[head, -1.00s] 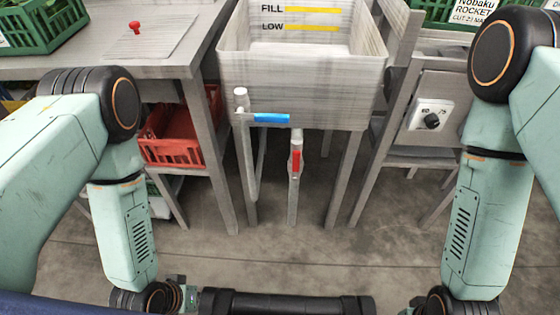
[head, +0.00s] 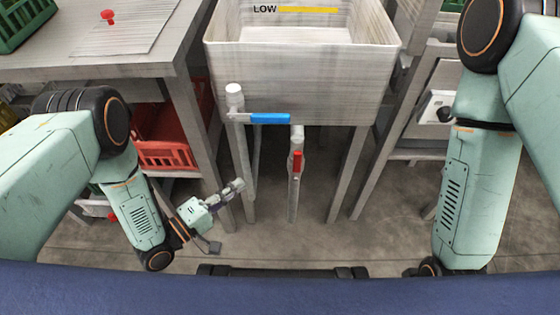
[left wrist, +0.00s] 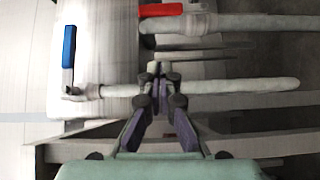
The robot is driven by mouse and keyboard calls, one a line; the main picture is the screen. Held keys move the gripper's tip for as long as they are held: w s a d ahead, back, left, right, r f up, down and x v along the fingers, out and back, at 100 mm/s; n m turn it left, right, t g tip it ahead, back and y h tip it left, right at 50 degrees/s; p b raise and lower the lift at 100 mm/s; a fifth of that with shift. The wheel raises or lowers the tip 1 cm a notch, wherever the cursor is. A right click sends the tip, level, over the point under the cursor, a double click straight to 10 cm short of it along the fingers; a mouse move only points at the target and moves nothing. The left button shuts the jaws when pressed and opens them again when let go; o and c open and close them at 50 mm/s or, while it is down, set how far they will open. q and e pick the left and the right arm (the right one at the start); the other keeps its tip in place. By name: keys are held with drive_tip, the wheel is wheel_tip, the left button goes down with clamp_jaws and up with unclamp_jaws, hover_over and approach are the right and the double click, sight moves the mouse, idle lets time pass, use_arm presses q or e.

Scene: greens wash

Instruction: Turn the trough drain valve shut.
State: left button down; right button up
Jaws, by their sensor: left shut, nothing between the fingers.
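The trough (head: 300,82) is a pale open box on legs, ahead in the head view. A red-handled valve (head: 297,161) sits on the pipe below its underside, with the handle lying along the upright pipe. The red handle also shows at the top of the left wrist view (left wrist: 161,10). My left gripper (head: 239,184) is shut and empty, below and left of the red handle and apart from it. In the left wrist view its fingertips (left wrist: 157,68) meet below the red handle. My right gripper is out of view.
A blue handle (head: 270,118) points right from a second pipe at the trough's left front; it shows in the wrist view too (left wrist: 69,46). A red crate (head: 165,135) sits under the left table (head: 150,63). A white box with a black knob (head: 440,110) is right.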

use_arm(q)
drive_tip(key=b, duration=0.4)
approach(297, 167)
drive_tip(key=w+d+r, duration=0.2)
drive_tip(key=w+d, duration=0.1)
drive_tip(key=w, duration=0.3)
drive_tip(key=shift+w+f, duration=0.15)
drive_tip(key=shift+f, duration=0.05)
drive_tip(key=shift+r+p, duration=0.1)
drive_tip(key=shift+p, duration=0.2)
